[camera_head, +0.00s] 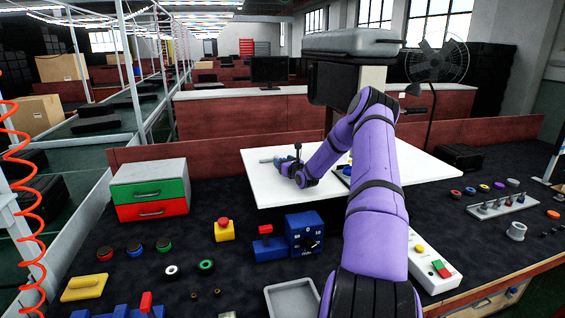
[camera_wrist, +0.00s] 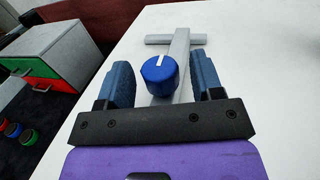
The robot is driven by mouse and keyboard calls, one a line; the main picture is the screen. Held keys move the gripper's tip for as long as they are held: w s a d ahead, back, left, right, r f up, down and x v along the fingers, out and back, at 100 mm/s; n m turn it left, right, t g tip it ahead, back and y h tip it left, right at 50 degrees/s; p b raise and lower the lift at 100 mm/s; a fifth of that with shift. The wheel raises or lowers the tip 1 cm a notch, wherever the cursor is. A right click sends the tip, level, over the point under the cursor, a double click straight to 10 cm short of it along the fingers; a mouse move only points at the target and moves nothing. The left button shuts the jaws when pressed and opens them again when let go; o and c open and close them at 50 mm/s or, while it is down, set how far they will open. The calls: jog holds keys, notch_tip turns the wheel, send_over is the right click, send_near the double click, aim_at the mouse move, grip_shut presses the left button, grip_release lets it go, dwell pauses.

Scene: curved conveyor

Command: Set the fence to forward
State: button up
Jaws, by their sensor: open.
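A grey T-shaped bar (camera_wrist: 180,45), which looks like the fence, lies on the white panel (camera_head: 260,190). My gripper (camera_wrist: 162,78) is open, with one blue finger on each side of the knob and visible gaps between. In the head view my gripper (camera_head: 286,165) is low over the panel, small and partly hidden by my wrist.
A green and red drawer unit (camera_head: 150,190) stands left of the panel. A red emergency button (camera_head: 224,229) and a blue switch box (camera_head: 303,234) stand in front. A low red wall (camera_head: 200,148) runs behind. A pegged rack (camera_head: 502,205) is at right.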

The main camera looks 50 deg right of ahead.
jog(key=shift+w+d, duration=0.15)
jog(key=shift+w, duration=0.35)
grip_shut()
jog(key=s+d, duration=0.1)
jog(key=d, duration=0.1)
jog(key=s+d, duration=0.3)
jog(key=d, duration=0.2)
jog(key=shift+s, duration=0.15)
jog(key=shift+d, duration=0.1)
grip_release()
jog(key=v, duration=1.1)
